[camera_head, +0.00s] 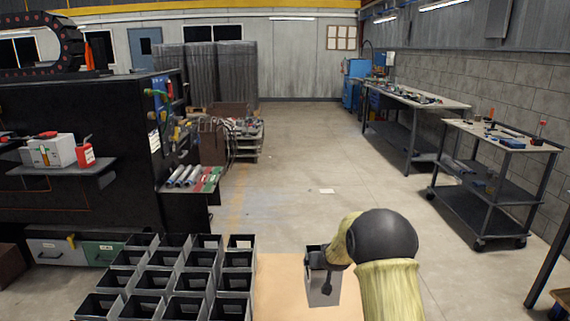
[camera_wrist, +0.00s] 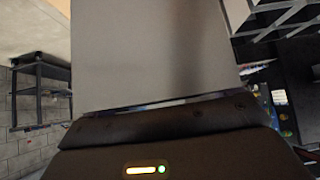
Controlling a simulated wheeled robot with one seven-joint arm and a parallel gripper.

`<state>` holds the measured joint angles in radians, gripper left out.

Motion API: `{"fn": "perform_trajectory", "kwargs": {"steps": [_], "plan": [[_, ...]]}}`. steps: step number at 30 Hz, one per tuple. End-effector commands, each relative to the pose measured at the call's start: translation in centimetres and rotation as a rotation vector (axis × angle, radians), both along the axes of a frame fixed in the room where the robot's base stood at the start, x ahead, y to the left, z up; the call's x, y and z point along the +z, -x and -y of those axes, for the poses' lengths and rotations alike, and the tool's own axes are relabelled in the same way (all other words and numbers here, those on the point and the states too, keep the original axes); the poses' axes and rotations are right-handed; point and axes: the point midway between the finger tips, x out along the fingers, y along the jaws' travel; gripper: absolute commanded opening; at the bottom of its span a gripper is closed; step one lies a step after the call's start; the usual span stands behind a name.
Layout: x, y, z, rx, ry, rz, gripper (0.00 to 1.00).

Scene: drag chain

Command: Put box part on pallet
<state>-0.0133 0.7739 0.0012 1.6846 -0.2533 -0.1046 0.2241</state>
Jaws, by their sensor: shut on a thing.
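A grey box part (camera_head: 318,298) with a dark open top hangs in my gripper (camera_head: 320,262), right of the rows of boxes. My gripper is shut on it. In the wrist view the box part's flat grey side (camera_wrist: 150,50) fills the upper middle, right against my dark gripper body (camera_wrist: 165,130); the fingertips are hidden there. A tan board (camera_head: 272,285), seemingly the pallet's top, shows below and beside the held part. I cannot tell whether the part touches it.
Several open grey boxes (camera_head: 180,275) stand in rows at the lower left. A black workbench (camera_head: 80,120) with a side shelf (camera_head: 190,185) rises behind them. A dark cart (camera_head: 490,180) and a long table (camera_head: 415,100) line the right wall. The central floor (camera_head: 320,160) is clear.

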Motion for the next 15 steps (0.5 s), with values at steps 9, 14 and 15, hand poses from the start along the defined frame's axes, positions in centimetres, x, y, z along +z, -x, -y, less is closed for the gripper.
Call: {"fn": "perform_trajectory", "kwargs": {"steps": [9,14,15], "plan": [[-10.9,7.3,-0.2,-0.008,0.000,-0.008,0.22],[-14.1,10.9,0.4,-0.028,0.000,-0.004,0.22],[-14.7,11.7,0.6,-0.035,0.000,-0.004,0.22]]}}
